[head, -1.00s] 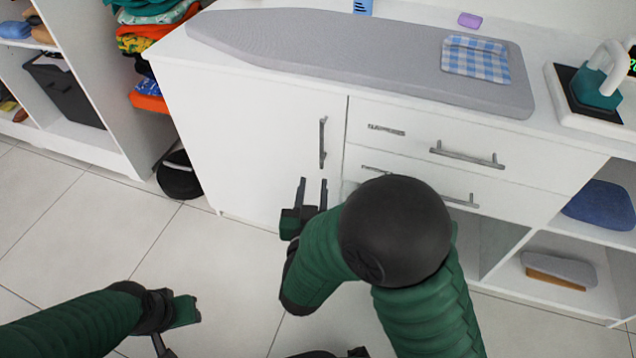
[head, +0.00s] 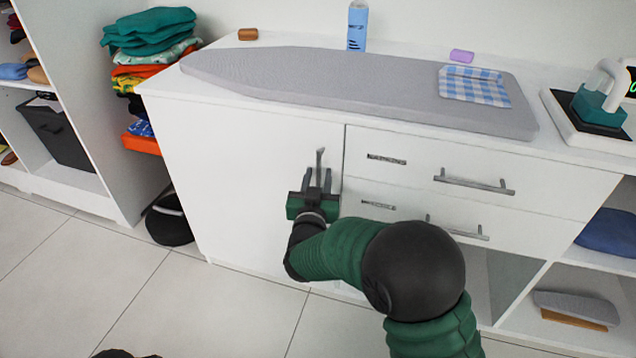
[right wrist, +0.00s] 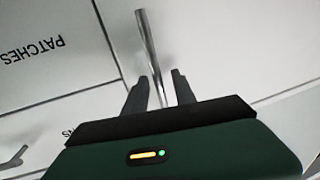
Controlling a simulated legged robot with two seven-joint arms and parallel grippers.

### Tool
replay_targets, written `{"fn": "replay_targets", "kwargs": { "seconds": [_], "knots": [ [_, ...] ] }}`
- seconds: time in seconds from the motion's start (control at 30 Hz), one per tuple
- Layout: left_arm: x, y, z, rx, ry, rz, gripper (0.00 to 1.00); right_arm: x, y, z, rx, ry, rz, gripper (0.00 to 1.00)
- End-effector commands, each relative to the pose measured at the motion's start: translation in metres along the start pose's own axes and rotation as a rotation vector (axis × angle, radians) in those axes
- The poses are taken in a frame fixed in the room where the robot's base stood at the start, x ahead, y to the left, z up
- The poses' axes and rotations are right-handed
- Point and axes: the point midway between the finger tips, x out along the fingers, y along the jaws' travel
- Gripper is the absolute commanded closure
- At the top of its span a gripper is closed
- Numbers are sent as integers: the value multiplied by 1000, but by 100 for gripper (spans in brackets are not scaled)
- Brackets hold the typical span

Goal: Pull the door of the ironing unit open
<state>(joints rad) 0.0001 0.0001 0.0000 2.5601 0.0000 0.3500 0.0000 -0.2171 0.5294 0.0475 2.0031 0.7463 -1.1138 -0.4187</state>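The white door (head: 235,180) of the ironing unit looks shut, flush with the drawer fronts. Its vertical metal handle (head: 320,158) is near the door's right edge. My right gripper (head: 317,178) is at the lower part of the handle, with one finger on each side. In the right wrist view, the handle (right wrist: 150,45) runs down between the fingers of my right gripper (right wrist: 160,85). Gaps show beside the handle, so the fingers are open around it. The handle's lower end is partly hidden by the gripper. My left gripper is not in view.
Two drawers with bar handles (head: 474,182) are right of the door. An ironing board (head: 350,85) and an iron (head: 598,100) are on top. A black round item (head: 168,220) stands on the floor left of the unit. The floor (head: 120,290) before the door looks clear.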

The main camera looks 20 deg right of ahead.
Motion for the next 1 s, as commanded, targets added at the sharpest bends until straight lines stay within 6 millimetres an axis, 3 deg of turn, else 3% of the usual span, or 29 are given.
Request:
{"fn": "replay_targets", "kwargs": {
  "seconds": [0.27,0.53,1.0],
  "knots": [
    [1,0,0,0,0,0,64,4,0,-1,0,0,0,68],
    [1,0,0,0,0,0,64,3,0,-1,0,0,-1,100],
    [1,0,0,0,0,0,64,3,-1,0,0,0,-1,100]
  ]
}}
